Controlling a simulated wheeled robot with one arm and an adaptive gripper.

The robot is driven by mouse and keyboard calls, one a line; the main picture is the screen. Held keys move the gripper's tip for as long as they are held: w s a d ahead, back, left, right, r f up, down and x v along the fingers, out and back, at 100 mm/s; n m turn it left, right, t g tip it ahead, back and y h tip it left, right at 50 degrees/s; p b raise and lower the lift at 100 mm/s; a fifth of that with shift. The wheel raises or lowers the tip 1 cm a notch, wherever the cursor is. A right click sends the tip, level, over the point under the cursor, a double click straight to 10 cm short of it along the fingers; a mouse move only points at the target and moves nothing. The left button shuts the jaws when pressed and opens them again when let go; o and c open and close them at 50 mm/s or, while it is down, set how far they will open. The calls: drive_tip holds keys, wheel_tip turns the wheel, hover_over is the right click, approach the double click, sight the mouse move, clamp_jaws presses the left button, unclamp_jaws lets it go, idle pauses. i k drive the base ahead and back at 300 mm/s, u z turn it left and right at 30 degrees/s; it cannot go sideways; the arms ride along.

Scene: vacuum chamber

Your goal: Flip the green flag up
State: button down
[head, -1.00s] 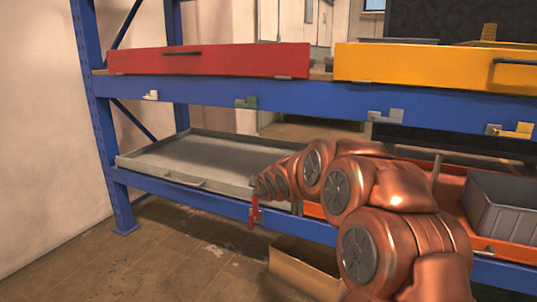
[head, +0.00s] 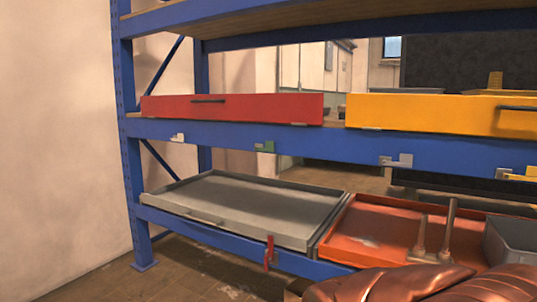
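The green flag (head: 265,146) is a small green piece on a pale bracket, fixed to the front of the blue middle beam (head: 330,147). It sits below the red drawer (head: 240,110); its flat part lies along the beam, and I cannot tell its exact pose. My copper arm shows at the bottom right, well below and right of the flag. My gripper is outside the picture.
White (head: 177,138), grey (head: 397,161) and yellow (head: 520,174) flags are on the same beam. A red flag (head: 269,253) stands upright on the lower beam. A grey tray (head: 240,205) and an orange tray (head: 375,235) lie below. The space before the green flag looks clear.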

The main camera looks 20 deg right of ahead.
sight(270, 145)
drive_tip(key=z, duration=0.55)
drive_tip(key=k, duration=0.65)
drive_tip(key=z, duration=0.4)
drive_tip(key=i, duration=0.9)
drive_tip(key=u, duration=1.25)
drive_tip(key=i, duration=0.8)
drive_tip(key=u, duration=0.95)
